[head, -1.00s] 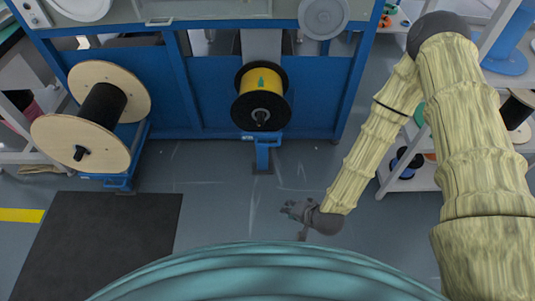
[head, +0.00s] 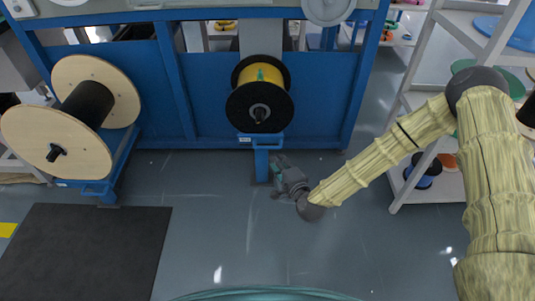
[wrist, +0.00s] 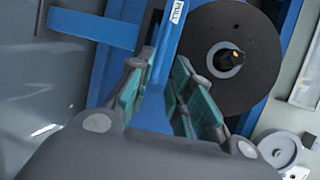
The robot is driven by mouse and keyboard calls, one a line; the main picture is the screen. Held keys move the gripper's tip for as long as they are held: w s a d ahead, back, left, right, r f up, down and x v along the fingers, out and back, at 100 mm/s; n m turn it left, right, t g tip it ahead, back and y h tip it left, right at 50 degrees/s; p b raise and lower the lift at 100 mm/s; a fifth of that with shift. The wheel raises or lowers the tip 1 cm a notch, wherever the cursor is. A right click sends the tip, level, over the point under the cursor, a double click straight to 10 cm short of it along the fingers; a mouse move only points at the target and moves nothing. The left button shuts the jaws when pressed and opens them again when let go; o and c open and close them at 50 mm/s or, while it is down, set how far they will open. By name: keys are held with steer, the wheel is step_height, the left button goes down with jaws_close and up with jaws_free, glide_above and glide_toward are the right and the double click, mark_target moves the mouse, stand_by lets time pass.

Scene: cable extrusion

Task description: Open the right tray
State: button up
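The right tray (head: 262,141) is a blue bracket with a post below it, under a black spool of yellow cable (head: 268,75). It looks pushed in against the blue machine. In the wrist view its blue bar (wrist: 169,50), marked "PULL", runs between my fingers. My gripper (head: 276,160) is low beside the post in the head view. In the wrist view my gripper (wrist: 163,62) is open, with teal finger pads on either side of the blue bar and gaps visible. Whether a finger touches the bar cannot be told.
The left tray (head: 95,188) holds a wooden spool (head: 60,135) with black cable. A dark mat (head: 85,250) lies on the floor at left. A white shelf (head: 408,130) with spools stands at right. The grey floor (head: 260,235) in front is clear.

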mark_target(267, 147)
steer(key=b+x, duration=0.3)
steer(key=x, duration=0.8)
steer(key=shift+r, duration=0.15)
jaws_close()
